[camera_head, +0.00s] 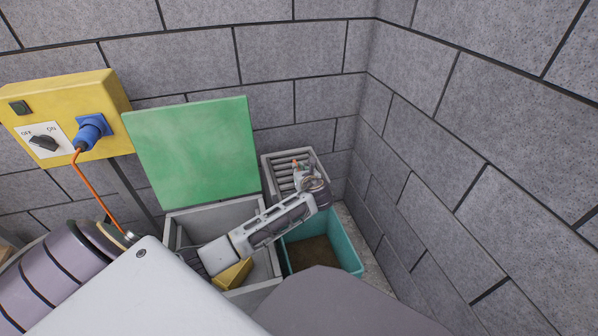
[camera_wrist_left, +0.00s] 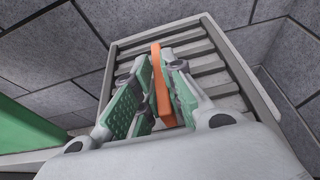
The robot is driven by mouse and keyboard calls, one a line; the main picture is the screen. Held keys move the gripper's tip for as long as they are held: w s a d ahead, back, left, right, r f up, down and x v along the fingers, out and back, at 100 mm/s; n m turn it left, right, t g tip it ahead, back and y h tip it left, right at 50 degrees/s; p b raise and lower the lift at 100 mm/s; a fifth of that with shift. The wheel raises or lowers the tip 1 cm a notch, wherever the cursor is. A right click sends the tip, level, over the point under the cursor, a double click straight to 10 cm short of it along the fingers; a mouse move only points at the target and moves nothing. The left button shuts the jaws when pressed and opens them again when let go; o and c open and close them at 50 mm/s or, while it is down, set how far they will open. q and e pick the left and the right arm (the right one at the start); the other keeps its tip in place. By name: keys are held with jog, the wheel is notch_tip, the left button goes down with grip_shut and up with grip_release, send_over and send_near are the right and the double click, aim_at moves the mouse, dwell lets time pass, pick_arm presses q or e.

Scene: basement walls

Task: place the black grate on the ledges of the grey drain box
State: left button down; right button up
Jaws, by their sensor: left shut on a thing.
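A slatted grate (camera_head: 284,174), dark grey rather than black, shows at the back corner inside a lighter grey frame (camera_head: 267,180), which looks like the drain box. In the left wrist view the grate (camera_wrist_left: 211,62) and the frame rim (camera_wrist_left: 243,72) fill the background. My left gripper (camera_head: 301,168) is over the grate's right part. Its green-padded fingers (camera_wrist_left: 160,88) are shut on an upright orange bar (camera_wrist_left: 160,85). I cannot tell whether this bar is joined to the grate. The ledges are hidden. My right gripper is not in view.
A grey open box (camera_head: 172,230) with a raised green lid (camera_head: 193,150) holds a yellow block (camera_head: 234,275). A teal bin (camera_head: 340,247) stands in front of the grate. Block walls close the corner. A yellow switch box (camera_head: 65,108) with an orange cable is at left.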

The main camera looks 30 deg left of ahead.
pick_arm(q)
jog(key=c, duration=1.5)
grip_release()
jog(key=shift+p+v, duration=0.35)
jog(key=shift+v, duration=0.5)
jog(key=p+v, duration=0.3)
jog(key=v, duration=0.5)
jog(key=shift+s+d+r+p, duration=0.2)
jog(key=shift+d+r+p, duration=0.05)
jog(key=shift+p, duration=0.05)
jog(key=shift+v, duration=0.8)
jog(key=shift+f, duration=0.1)
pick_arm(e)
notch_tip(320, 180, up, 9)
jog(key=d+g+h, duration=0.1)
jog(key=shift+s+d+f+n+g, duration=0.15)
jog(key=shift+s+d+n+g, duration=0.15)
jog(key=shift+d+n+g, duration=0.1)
